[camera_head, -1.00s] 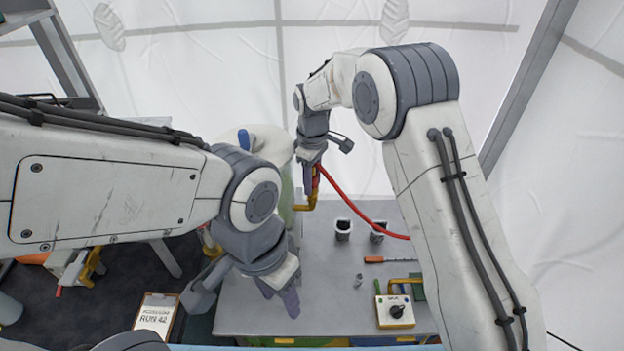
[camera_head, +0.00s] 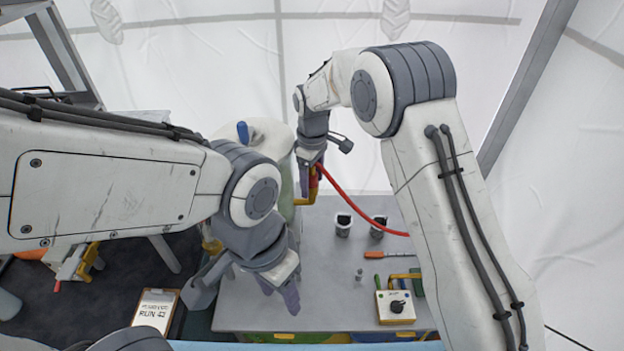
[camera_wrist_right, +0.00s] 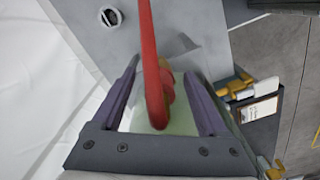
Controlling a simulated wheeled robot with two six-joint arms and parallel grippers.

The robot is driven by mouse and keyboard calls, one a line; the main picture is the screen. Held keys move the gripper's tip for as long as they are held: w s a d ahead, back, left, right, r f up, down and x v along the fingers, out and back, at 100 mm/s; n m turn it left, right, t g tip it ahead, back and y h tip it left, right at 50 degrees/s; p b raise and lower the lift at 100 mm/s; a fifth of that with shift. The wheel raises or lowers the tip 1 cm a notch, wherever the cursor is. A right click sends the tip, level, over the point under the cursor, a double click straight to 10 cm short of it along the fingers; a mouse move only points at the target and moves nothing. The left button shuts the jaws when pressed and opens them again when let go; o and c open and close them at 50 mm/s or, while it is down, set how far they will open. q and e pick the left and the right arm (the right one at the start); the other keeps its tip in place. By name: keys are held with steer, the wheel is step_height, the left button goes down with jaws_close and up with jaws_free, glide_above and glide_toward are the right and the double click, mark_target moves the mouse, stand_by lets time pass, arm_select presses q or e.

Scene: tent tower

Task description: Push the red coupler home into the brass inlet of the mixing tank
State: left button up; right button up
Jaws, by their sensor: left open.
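The red coupler (camera_head: 314,179) is at the end of a red hose (camera_head: 350,205), beside the mixing tank (camera_head: 276,139). It is just above the brass inlet (camera_head: 305,199), whose bent pipe meets it from below; I cannot tell how deep it sits. In the right wrist view the coupler (camera_wrist_right: 168,95) is between the purple fingers of my right gripper (camera_wrist_right: 161,68), with gaps on both sides, so the gripper looks open. In the head view my right gripper (camera_head: 311,176) partly hides the coupler. My left gripper (camera_head: 279,294) is open and empty over the table's front left.
Two dark cups (camera_head: 343,225) (camera_head: 378,227), an orange-handled tool (camera_head: 388,254) and a control box with a black knob (camera_head: 395,306) stand on the grey table (camera_head: 325,290). The hose crosses right behind my right arm. A clipboard (camera_head: 157,309) is left of the table.

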steer(key=shift+r, duration=0.35)
step_height(320, 180, up, 9)
steer(key=b, duration=0.3)
steer(key=shift+f, duration=0.15)
steer(key=shift+r, duration=0.55)
steer(key=shift+s, duration=0.1)
steer(key=s+a+f+m+b, duration=0.15)
steer(key=s+b, duration=0.25)
steer(key=s, duration=1.1)
steer(key=s+d+f+m+b, duration=0.1)
steer(key=s+d+f, duration=0.2)
steer(key=s, duration=0.6)
steer(key=s+d+f+m+y+b, duration=0.1)
steer(key=s+d+f+m+b, duration=0.1)
steer(key=s+f, duration=0.4)
steer(key=s+d, duration=0.1)
steer(key=s, duration=0.2)
steer(key=shift+s, duration=0.4)
